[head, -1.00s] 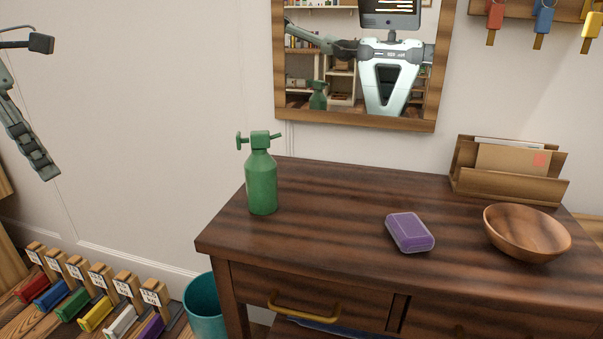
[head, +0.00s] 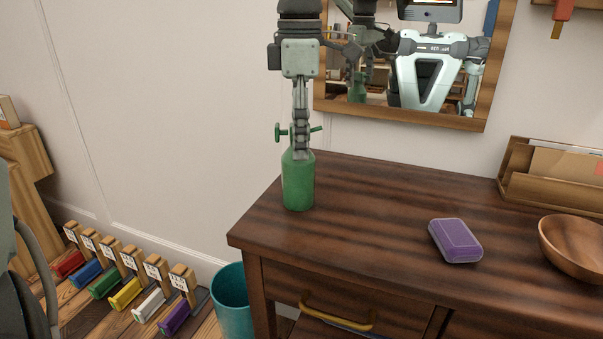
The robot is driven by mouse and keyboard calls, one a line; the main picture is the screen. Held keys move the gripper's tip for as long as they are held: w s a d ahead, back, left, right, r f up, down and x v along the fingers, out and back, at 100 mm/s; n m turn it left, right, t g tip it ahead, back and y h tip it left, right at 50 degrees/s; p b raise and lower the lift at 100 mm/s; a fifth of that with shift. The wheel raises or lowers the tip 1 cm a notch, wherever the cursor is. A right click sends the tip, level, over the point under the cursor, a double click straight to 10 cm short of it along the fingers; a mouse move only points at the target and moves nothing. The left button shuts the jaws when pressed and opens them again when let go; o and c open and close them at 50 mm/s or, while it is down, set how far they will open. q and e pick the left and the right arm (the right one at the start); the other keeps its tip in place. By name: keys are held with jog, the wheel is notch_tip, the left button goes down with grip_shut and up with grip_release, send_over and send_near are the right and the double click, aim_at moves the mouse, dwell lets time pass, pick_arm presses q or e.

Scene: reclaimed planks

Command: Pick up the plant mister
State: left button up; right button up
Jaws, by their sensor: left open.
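The green plant mister (head: 298,184) stands upright on the dark wooden cabinet top (head: 370,205), near its back left corner. My left gripper (head: 301,152) points straight down over the mister, in front of its neck and shoulder in the head view. Its fingers hide the middle of the mister's head; the nozzle and knob show on either side. The gripper is open, and I cannot tell whether a finger touches the mister. My right gripper is not in view, apart from what the mirror may show.
A purple case (head: 455,240) and a wooden bowl (head: 575,245) lie to the right on the cabinet. A letter rack (head: 545,190) stands at the back right. A mirror (head: 400,115) hangs behind. A teal bin (head: 232,298) stands on the floor left of the cabinet.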

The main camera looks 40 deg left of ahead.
aim_at(301, 166)
pick_arm(q)
notch_tip(301, 166, down, 4)
jog(key=shift+a+f, duration=0.1)
jog(key=shift+a, duration=0.05)
jog(key=shift+c, duration=0.5)
jog(key=c, duration=1.3)
